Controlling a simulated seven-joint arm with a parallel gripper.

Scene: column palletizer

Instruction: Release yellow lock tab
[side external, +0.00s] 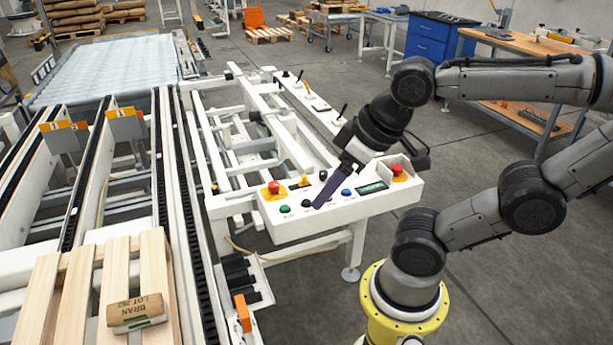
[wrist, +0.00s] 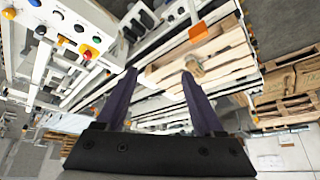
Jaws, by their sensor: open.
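A small yellow tab (side external: 305,180) stands on the white control panel (side external: 377,203), just right of the left red button. It is small and its exact position is hard to tell. The panel also shows at the upper left of the wrist view, with a small yellow piece (wrist: 63,40) that looks like the tab. My gripper (side external: 319,204) has long purple fingers and hangs over the panel's front part, to the right of the tab. In the wrist view the fingers (wrist: 160,74) are spread apart with nothing between them. No contact with the tab is visible.
Red stop buttons (side external: 273,187) (side external: 398,172), a green button (side external: 285,209) and a blue button (side external: 346,192) crowd the panel. Levers (side external: 342,110) rise behind. An orange handle (side external: 243,313) sits below. A labelled bran sack (side external: 137,312) lies on a wooden pallet (side external: 70,300) at left.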

